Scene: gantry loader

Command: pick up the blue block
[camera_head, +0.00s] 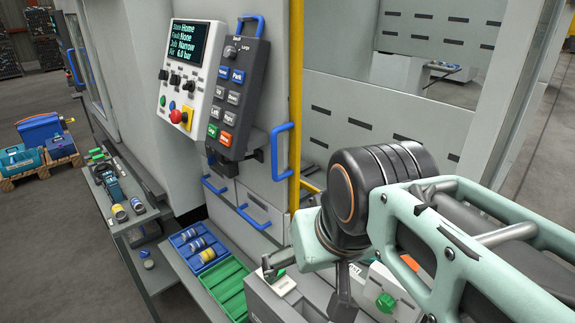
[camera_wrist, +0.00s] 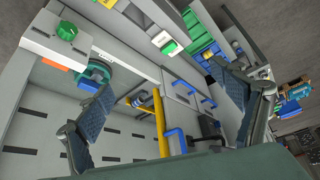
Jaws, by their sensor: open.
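I cannot make out a blue block for certain. In the wrist view a small blue piece (camera_wrist: 89,86) shows by a teal round part, close to the tip of the left finger; its shape is partly hidden. In the head view that spot is not clearly seen behind my arm. My gripper (camera_wrist: 160,78) is open, with its two dark padded fingers wide apart and nothing between them. In the head view my gripper (camera_head: 305,290) hangs over the grey bench by the machine front, right of the trays.
A blue tray (camera_head: 183,238) with several cylinders and a green tray (camera_head: 229,291) lie left of my gripper. A control panel (camera_head: 186,85) and pendant (camera_head: 238,97) stand behind. A side bench (camera_head: 130,220) holds small parts. A pallet with a blue case (camera_head: 40,130) stands far left.

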